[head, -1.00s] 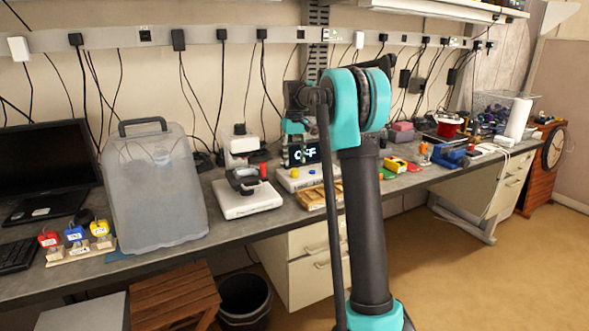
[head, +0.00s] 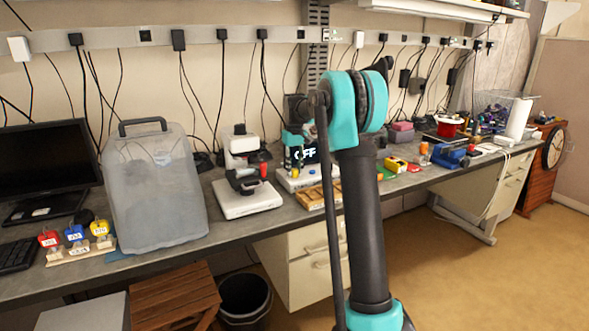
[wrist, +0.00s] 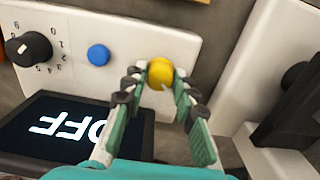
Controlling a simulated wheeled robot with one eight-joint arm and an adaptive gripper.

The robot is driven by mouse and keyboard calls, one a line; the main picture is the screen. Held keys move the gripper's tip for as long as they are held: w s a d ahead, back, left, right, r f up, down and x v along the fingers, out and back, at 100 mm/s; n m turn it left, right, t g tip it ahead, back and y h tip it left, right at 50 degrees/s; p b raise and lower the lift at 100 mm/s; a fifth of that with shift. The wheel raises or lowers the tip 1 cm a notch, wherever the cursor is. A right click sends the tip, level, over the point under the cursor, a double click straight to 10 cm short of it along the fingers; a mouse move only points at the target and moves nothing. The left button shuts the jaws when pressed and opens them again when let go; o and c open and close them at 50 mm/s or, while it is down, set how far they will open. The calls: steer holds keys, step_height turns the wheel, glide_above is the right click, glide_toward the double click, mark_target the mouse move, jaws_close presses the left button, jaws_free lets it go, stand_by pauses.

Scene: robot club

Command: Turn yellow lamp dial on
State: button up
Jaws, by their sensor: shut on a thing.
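In the wrist view a yellow dial (wrist: 160,72) stands on the white panel of a lamp unit (wrist: 150,25). My gripper (wrist: 158,84) is shut on the yellow dial, with one finger on each side of it. On the same panel are a blue button (wrist: 98,55) and a black numbered dial (wrist: 30,48). Below it a black screen (wrist: 75,125) reads OFF, upside down in this view. In the head view the OFF screen (head: 305,155) shows beside my arm, on the workbench.
A white device (head: 248,195) stands left of the lamp unit, close to my gripper in the wrist view. A large translucent container (head: 155,200) stands further left. Small coloured objects lie to the right of my arm on the workbench (head: 225,240).

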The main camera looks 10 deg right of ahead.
jaws_close()
steer(key=shift+m, duration=0.3)
steer(key=m, duration=1.7)
steer(key=shift+m, duration=0.3)
